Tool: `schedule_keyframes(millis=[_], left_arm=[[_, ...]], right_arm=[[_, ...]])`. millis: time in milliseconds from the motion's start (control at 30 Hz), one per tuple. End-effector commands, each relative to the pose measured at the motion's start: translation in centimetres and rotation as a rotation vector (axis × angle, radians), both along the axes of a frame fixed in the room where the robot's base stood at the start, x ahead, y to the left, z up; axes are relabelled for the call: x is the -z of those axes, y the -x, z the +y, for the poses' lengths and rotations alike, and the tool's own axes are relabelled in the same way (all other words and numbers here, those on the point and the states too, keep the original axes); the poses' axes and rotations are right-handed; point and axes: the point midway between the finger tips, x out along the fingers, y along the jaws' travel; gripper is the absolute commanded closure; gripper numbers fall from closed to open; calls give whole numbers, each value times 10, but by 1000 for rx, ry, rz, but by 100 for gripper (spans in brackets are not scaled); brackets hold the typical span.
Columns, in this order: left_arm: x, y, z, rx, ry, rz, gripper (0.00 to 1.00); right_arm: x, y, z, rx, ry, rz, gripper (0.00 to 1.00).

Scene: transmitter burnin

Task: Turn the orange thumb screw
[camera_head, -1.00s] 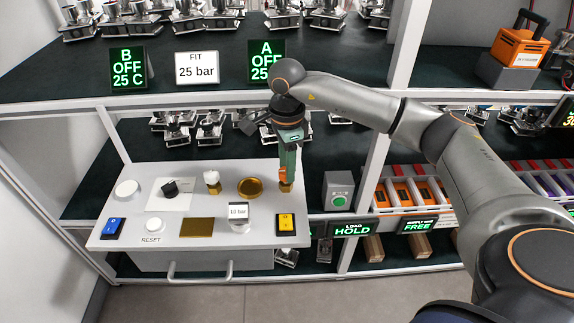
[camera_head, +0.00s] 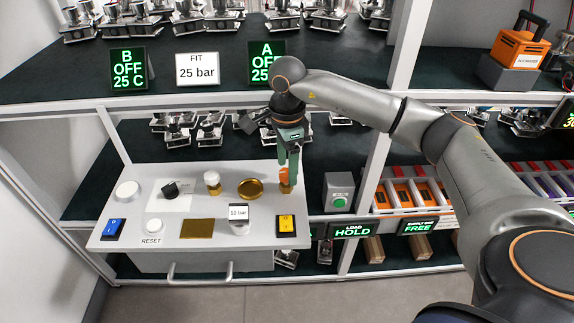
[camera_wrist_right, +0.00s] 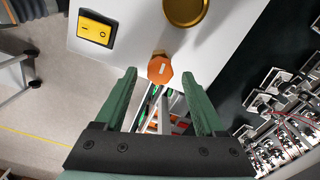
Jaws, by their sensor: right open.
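The orange thumb screw (camera_head: 284,174) stands at the right end of the grey panel (camera_head: 215,178). In the right wrist view the screw (camera_wrist_right: 160,70) has a many-sided orange head with a white mark, above a brass base. My right gripper (camera_head: 289,172) points down at the screw with green fingers. Its fingertips (camera_wrist_right: 159,76) are open on either side of the head, with a gap on both sides. Whether the tips are level with the head I cannot tell. My left gripper is not in view.
A yellow rocker switch (camera_head: 285,225) and a brass dish (camera_head: 250,188) sit near the screw on the panel. A grey box with a green button (camera_head: 339,200) stands to the right. A shelf edge (camera_head: 200,105) runs behind my right wrist.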

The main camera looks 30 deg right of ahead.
Motion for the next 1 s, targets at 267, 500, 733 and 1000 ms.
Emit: schedule_keyframes(millis=[267, 500, 733, 1000], left_arm=[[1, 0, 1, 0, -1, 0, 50], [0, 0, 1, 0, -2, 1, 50], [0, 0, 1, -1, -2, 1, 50], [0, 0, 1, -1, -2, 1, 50]], right_arm=[[-56, -1, 1, -1, -2, -7, 29], [-102, -1, 0, -1, -1, -5, 29], [-119, 0, 0, -1, -2, -1, 29], [-120, 0, 0, -1, -1, -1, 29]])
